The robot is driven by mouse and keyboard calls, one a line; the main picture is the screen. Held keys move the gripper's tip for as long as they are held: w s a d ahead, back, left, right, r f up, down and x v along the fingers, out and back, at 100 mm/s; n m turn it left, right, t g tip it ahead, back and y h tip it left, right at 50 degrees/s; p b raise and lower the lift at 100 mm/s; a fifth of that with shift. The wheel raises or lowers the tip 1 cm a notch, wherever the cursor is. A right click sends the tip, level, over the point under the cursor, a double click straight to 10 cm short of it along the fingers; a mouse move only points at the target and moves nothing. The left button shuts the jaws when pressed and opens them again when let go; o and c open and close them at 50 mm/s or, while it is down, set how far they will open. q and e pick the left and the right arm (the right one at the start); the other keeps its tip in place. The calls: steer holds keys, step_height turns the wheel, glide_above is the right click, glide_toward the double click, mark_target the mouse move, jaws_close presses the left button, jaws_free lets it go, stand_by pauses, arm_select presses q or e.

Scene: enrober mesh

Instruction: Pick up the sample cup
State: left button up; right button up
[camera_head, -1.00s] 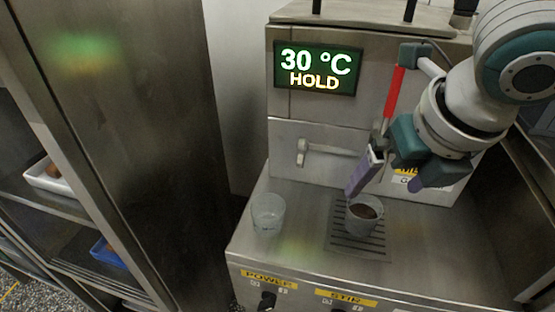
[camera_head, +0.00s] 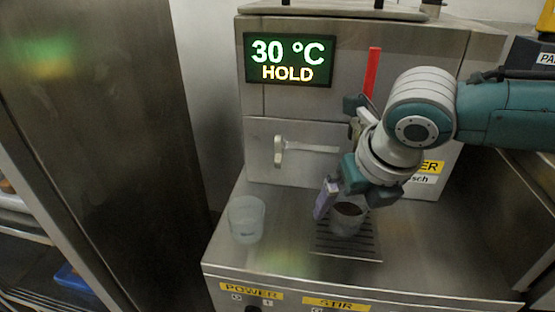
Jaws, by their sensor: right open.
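A small clear cup with brown contents (camera_head: 346,222) stands upright on the slotted drain grate of the steel machine. A second clear cup (camera_head: 246,219), which looks empty, stands on the bare steel to its left. I cannot tell from the picture which one is called the sample cup. My right gripper (camera_head: 350,200) is open at the cup with brown contents. Its purple finger is by the cup's left side, and the other finger is by its upper right. The gripper partly hides the cup's rim; contact cannot be told. My left gripper is not in view.
The machine's front panel has a display (camera_head: 289,60) reading 30 °C HOLD, a pale lever handle (camera_head: 300,147) and an upright red bar (camera_head: 371,72). The drain grate (camera_head: 345,252) lies under the cup. Clear steel separates the two cups.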

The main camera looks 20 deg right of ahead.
steer(key=shift+c, duration=0.2)
steer(key=shift+r, duration=0.1)
steer(key=c, duration=1.5)
